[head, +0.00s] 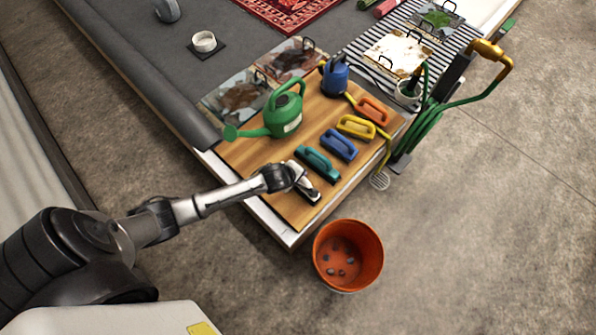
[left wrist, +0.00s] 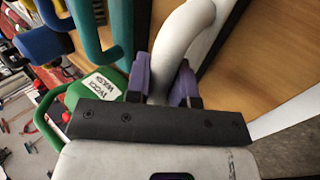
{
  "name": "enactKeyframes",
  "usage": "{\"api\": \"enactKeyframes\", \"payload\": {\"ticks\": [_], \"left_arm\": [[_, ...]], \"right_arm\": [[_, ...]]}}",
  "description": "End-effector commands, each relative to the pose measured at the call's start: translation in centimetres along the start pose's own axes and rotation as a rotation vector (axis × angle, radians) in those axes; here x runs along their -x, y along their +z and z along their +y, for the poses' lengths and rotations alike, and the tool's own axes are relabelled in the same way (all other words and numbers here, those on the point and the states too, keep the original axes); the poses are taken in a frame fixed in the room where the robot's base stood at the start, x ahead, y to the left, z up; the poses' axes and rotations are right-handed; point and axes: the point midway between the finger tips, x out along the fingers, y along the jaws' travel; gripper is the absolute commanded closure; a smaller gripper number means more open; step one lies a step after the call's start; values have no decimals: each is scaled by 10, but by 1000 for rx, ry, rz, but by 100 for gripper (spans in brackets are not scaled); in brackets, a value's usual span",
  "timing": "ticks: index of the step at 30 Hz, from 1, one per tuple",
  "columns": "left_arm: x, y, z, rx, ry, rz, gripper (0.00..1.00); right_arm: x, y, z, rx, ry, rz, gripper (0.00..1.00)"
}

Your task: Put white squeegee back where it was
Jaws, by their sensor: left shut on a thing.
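The white squeegee (head: 307,187) is at the near end of a row of squeegees over the wooden board (head: 247,155). My left gripper (head: 290,178) is shut on its handle. In the left wrist view the curved white handle (left wrist: 183,38) sits between the purple finger pads of my left gripper (left wrist: 162,85). I cannot tell whether the squeegee touches the board or hangs just above it. The teal squeegee (head: 317,163) lies close beside it. My right gripper is not in view.
Blue (head: 340,146), yellow (head: 356,127) and orange (head: 372,111) squeegees continue the row. A green watering can (head: 284,115) and a blue jug (head: 334,77) stand on the board. An orange bucket (head: 376,255) stands on the floor near the board's corner.

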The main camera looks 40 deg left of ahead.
Motion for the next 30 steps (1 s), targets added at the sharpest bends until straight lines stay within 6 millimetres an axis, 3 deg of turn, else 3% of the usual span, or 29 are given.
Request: {"api": "enactKeyframes", "payload": {"ticks": [11, 12, 19, 30], "left_arm": [[-2, 0, -1, 1, 0, 0, 100], [-2, 0, -2, 0, 0, 0, 76], [-2, 0, -2, 0, 0, 0, 54], [6, 0, 2, 1, 0, 0, 52]], "right_arm": [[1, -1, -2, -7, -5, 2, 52], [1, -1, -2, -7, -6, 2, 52], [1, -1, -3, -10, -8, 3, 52], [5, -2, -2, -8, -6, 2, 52]]}}
